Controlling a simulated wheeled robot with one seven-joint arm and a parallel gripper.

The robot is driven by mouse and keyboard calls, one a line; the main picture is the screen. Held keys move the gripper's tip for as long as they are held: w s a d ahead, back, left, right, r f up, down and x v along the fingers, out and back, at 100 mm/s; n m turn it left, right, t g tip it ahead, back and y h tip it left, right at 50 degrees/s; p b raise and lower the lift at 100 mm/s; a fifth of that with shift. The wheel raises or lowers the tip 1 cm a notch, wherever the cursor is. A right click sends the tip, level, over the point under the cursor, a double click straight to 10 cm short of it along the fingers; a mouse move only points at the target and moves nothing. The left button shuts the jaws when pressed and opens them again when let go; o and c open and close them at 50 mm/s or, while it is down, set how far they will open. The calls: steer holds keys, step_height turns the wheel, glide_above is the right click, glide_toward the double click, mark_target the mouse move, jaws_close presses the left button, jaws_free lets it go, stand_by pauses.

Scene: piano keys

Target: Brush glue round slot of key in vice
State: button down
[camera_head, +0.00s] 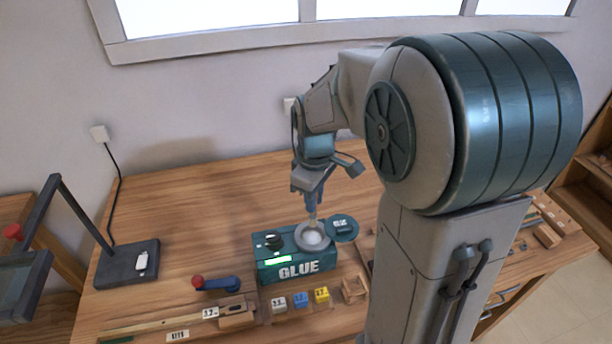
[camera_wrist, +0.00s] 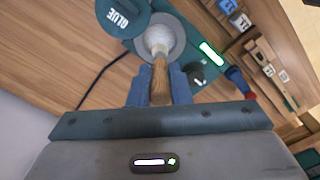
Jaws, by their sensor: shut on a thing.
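My gripper (camera_head: 306,190) is shut on the wooden handle of the glue brush (camera_wrist: 160,80), and its fingers (camera_wrist: 159,88) show on both sides of it in the wrist view. The brush points down, with its pale bristle end (camera_wrist: 157,40) at the round opening of the glue pot (camera_head: 301,245). I cannot tell how deep the bristles are in the glue. A long wooden key (camera_head: 165,319) lies at the front left, by a blue clamp with a red knob (camera_head: 222,284), which seems to be the vice. The key's slot is too small to make out.
The glue box (camera_head: 292,269) has a green-lit display and a round lid (camera_head: 341,228) on its right. Small white, blue and yellow blocks (camera_head: 301,299) stand in front. A black lamp stand (camera_head: 127,264) is at the left. The table (camera_head: 190,225) behind the clamp is clear.

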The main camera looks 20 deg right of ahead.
mark_target(313, 217)
steer(key=shift+w+f, duration=0.2)
steer(key=shift+s+f+b, duration=0.15)
steer(key=shift+f+b, duration=0.4)
steer(key=shift+b, duration=0.05)
steer(key=shift+f+b, duration=1.7)
steer(key=shift+f, duration=0.55)
steer(key=shift+f+b, duration=0.45)
steer(key=shift+f, duration=0.15)
steer(key=shift+r+p, duration=2.7)
steer(key=shift+r, duration=0.85)
